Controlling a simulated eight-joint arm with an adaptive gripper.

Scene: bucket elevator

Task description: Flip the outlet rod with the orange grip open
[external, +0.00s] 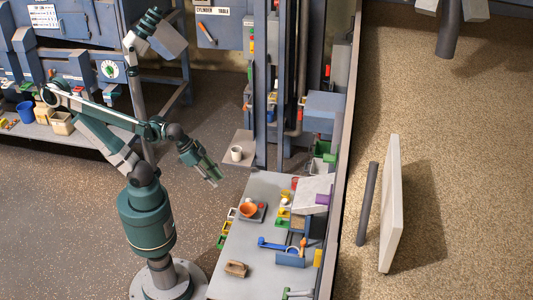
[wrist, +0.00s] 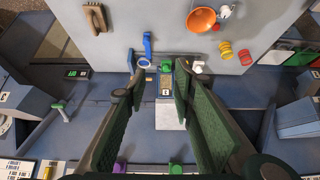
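A short rod with an orange grip (external: 206,33) shows on the blue-grey cabinet at the top of the external view. A small orange piece (external: 303,243) also shows beside the blue box on the table. I cannot tell for sure which belongs to the outlet rod. No orange-gripped rod is clear in the wrist view. My gripper (external: 213,178) hangs above the left of the table's far end, apart from both. In the wrist view my gripper (wrist: 155,84) is open, its two green-padded fingers apart with nothing held.
The grey table (external: 250,205) carries an orange bowl (external: 248,210), a blue tool (external: 272,244), a brown block (external: 236,268) and coloured bins. A white cup (external: 236,153) stands on a shelf. A tall blue-grey column (external: 262,80) rises behind. Open floor lies left of the table.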

